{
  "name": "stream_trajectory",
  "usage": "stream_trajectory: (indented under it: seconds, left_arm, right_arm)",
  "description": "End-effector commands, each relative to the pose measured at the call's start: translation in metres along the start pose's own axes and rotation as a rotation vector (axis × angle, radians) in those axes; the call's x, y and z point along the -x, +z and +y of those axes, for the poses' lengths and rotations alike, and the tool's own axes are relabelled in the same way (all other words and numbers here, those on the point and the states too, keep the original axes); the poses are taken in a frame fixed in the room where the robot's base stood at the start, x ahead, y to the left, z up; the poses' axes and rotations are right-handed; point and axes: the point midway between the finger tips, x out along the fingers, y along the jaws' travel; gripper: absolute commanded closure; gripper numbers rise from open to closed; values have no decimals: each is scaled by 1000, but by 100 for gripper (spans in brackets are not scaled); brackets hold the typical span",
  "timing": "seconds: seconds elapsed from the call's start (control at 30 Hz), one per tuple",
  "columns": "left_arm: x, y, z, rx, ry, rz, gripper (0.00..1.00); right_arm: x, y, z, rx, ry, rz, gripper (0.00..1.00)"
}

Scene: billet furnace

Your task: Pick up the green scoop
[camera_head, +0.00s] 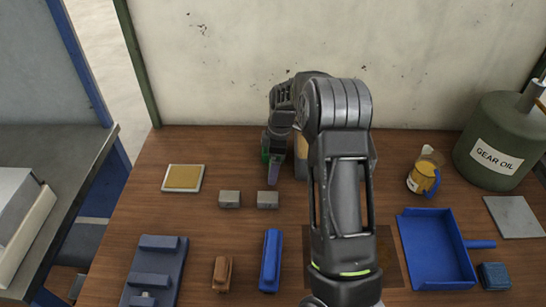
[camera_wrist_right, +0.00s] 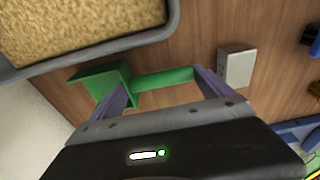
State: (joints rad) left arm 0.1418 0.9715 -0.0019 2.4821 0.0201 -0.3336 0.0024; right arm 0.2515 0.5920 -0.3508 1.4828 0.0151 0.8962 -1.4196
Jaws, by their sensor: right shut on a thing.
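The green scoop (camera_wrist_right: 165,77) is between the fingers of my right gripper (camera_wrist_right: 160,82) in the right wrist view. Its box-shaped end lies at the left finger and its handle runs across to the right finger. My right gripper is shut on it. In the head view my right gripper (camera_head: 274,165) is at the back of the wooden table, with only a sliver of the scoop (camera_head: 264,154) showing beside it; the rest is hidden. I cannot tell whether the scoop touches the table. My left gripper is not in view.
A grey-rimmed tray of tan grains (camera_wrist_right: 172,30) stands close to the scoop. Two small grey blocks (camera_head: 229,198) lie in front of my right gripper. A blue dustpan-like tray (camera_head: 472,244) and a gear oil can (camera_head: 490,140) are at right. The wall closes the back.

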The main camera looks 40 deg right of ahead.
Motion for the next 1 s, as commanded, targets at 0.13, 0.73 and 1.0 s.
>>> stream_trajectory:
  seconds: [0.13,0.73,1.0]
  left_arm:
    - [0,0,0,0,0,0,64]
    - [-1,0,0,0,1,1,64]
    - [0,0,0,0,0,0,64]
  right_arm:
    - [0,0,0,0,1,0,55]
    - [59,-7,1,0,5,1,55]
    - [97,-12,0,0,2,0,55]
